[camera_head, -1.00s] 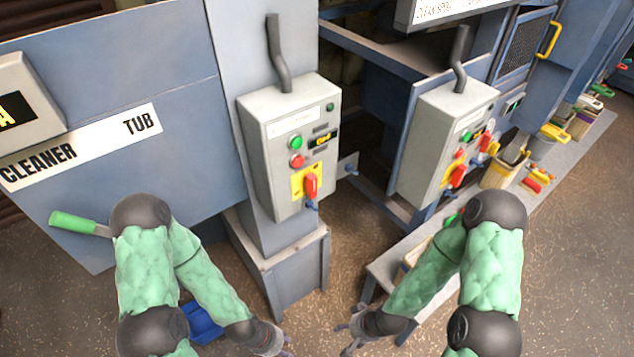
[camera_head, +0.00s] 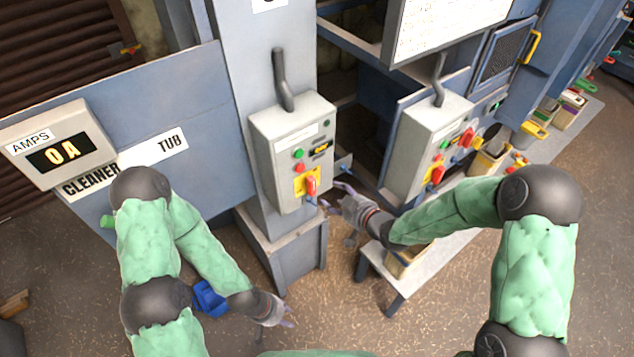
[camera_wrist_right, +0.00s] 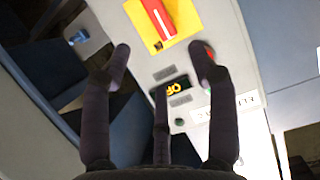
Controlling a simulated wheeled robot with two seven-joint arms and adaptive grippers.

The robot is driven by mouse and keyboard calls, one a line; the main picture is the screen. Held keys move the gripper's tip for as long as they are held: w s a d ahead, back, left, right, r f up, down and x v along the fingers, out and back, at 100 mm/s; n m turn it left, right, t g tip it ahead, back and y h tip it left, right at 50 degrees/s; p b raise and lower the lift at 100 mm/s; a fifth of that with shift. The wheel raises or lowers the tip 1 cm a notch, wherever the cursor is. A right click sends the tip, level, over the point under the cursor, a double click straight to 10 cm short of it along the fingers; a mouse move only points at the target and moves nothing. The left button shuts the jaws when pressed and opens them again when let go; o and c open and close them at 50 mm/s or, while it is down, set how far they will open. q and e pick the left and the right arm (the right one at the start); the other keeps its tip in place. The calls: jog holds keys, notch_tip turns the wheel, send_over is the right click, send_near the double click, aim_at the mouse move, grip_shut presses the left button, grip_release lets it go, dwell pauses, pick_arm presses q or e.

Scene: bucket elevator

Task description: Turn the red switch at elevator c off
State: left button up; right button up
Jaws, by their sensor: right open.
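Two grey control boxes are in the head view. The nearer box (camera_head: 290,150) has a red switch (camera_head: 310,186) on a yellow plate near its bottom. A second box (camera_head: 425,145) to the right has its own red switch (camera_head: 437,175). I cannot read which is elevator c. My right gripper (camera_head: 337,192) is open and empty, just right of the nearer box's switch. In the right wrist view a red switch (camera_wrist_right: 158,16) on a yellow plate lies beyond the open fingers, apart from them. My left gripper (camera_head: 287,312) hangs low near the floor; its fingers are too small to judge.
A grey bent conduit (camera_head: 283,80) rises from the nearer box. A long bench (camera_head: 375,262) with containers runs off to the right. An amps display (camera_head: 60,150) stands at left. A blue object (camera_head: 209,298) is by my left forearm. Open floor lies in front.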

aim_at(315, 184)
jog(key=x, duration=1)
jog(key=shift+w+f+p, duration=0.1)
jog(key=shift+f+p, duration=0.1)
jog(key=shift+p, duration=0.1)
jog(key=c, duration=1.1)
